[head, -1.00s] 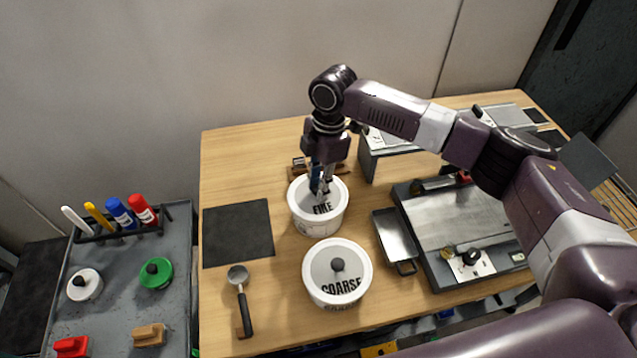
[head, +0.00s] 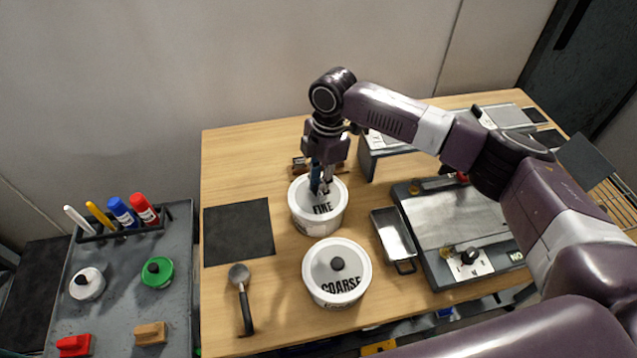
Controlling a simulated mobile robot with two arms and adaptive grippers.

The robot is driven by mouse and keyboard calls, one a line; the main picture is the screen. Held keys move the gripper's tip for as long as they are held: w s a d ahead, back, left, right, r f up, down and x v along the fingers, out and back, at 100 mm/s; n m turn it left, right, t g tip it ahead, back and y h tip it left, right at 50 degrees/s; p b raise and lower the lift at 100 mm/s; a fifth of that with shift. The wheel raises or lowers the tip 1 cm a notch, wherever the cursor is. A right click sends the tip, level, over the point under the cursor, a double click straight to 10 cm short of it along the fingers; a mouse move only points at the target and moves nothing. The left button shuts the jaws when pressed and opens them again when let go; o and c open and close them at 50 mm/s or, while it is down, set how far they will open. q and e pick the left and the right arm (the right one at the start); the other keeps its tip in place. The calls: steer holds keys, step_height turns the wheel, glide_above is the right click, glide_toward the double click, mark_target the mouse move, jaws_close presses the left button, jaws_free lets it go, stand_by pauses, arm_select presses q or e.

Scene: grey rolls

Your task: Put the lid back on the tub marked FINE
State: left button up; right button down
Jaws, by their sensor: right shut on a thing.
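The white tub marked FINE (head: 318,222) stands on the wooden table behind the COARSE tub. Its grey lid (head: 322,208), lettered FINE, lies at the tub's mouth, inside the white rim. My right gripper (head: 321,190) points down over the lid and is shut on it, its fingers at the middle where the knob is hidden. I cannot tell whether the lid is fully seated. The tub marked COARSE (head: 337,292) stands in front with its lid (head: 336,265) and black knob on. My left gripper is not in view.
A scoop (head: 242,298) and a black mat (head: 238,232) lie to the left of the tubs. A metal tray (head: 393,236) and a grey machine (head: 460,225) stand to the right. A grey cart (head: 125,320) with markers is at the left.

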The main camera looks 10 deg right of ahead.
steer(key=shift+p, duration=0.45)
stand_by(0.6)
stand_by(0.4)
steer(key=c, duration=1.2)
jaws_free()
steer(key=shift+o, duration=0.2)
steer(key=shift+r+p, duration=3.5)
steer(key=shift+p, duration=0.1)
steer(key=shift+c, duration=0.3)
